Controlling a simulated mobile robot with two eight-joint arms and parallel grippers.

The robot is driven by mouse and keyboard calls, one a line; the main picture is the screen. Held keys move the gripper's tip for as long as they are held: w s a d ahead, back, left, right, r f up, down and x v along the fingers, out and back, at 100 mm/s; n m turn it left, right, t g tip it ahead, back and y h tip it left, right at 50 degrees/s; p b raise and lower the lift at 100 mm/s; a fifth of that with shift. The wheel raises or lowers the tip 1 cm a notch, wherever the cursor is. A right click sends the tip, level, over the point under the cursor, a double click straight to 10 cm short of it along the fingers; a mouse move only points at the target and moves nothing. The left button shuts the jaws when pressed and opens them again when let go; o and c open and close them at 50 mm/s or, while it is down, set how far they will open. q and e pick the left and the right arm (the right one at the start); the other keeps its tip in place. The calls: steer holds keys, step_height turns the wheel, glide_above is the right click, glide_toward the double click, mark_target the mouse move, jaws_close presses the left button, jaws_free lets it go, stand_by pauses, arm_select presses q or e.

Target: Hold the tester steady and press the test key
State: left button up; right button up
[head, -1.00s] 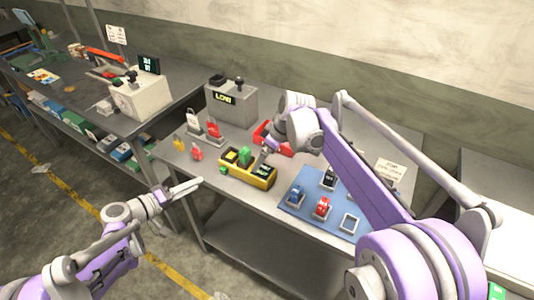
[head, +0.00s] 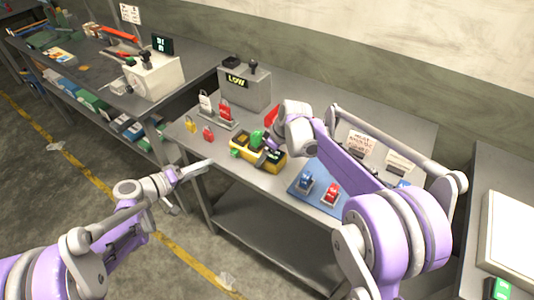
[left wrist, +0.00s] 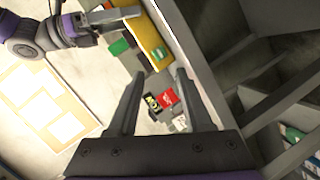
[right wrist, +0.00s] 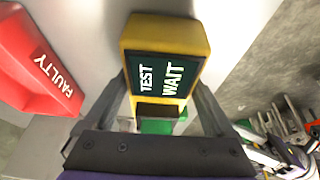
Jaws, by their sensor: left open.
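The tester (head: 245,158) is a yellow case on the workbench, and its dark screen reads TEST WAIT in the right wrist view (right wrist: 168,76). My right gripper (right wrist: 163,95) has a finger along each side of the case; whether they press on it is unclear. In the head view the right gripper (head: 264,157) partly covers the tester. A green block (head: 235,153) shows at the tester's left front; I cannot tell if it is the test key. My left gripper (head: 208,165) is open and empty, off the bench's front edge, apart from the tester.
Red and yellow padlocks (head: 208,134) stand left of the tester. A grey box reading LOW (head: 245,88) is behind. A blue mat (head: 300,203) with small locks lies to the right. A red piece marked FAULTY (right wrist: 38,65) is beside the tester.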

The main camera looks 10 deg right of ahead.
jaws_close()
arm_select(q)
jaws_close()
stand_by(1.7)
